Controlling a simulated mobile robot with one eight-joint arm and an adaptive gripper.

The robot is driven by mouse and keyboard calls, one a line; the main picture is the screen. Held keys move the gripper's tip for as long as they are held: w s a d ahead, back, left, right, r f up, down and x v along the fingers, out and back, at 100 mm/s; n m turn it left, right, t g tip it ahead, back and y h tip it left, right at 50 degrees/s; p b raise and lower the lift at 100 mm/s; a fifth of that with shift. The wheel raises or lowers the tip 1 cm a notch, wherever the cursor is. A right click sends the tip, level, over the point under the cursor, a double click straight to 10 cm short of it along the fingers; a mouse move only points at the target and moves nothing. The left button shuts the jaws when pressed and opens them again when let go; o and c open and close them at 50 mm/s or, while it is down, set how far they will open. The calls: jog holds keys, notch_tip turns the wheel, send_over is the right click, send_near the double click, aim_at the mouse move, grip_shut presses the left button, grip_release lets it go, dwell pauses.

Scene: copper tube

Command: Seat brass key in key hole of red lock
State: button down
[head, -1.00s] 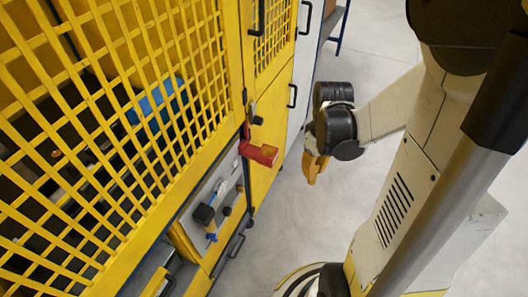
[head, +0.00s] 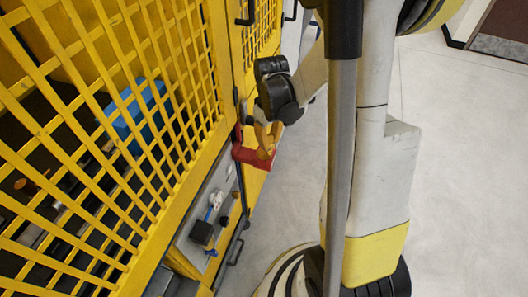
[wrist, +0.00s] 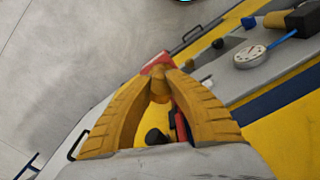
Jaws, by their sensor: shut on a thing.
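The red lock (head: 242,153) sticks out from the edge of the yellow cabinet in the head view. My gripper (head: 265,153) has yellow-orange fingers and is at the lock's outer end, overlapping it in the picture. In the wrist view the fingertips (wrist: 158,72) come together just in front of the red lock (wrist: 154,61).
A yellow mesh door (head: 110,130) fills the left of the head view. Below the lock is a grey panel (head: 208,212) with a black and blue handle. A round white gauge (wrist: 250,57) shows in the wrist view. Open grey floor (head: 450,170) lies to the right.

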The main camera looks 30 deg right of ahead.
jog(key=shift+w+a+f, duration=0.2)
jog(key=shift+w+f, duration=0.6)
jog(key=shift+w, duration=0.15)
jog(key=shift+f+b, duration=1.05)
jog(key=shift+f, duration=0.7)
jog(key=shift+f, duration=0.1)
jog(key=c, duration=1.4)
grip_release()
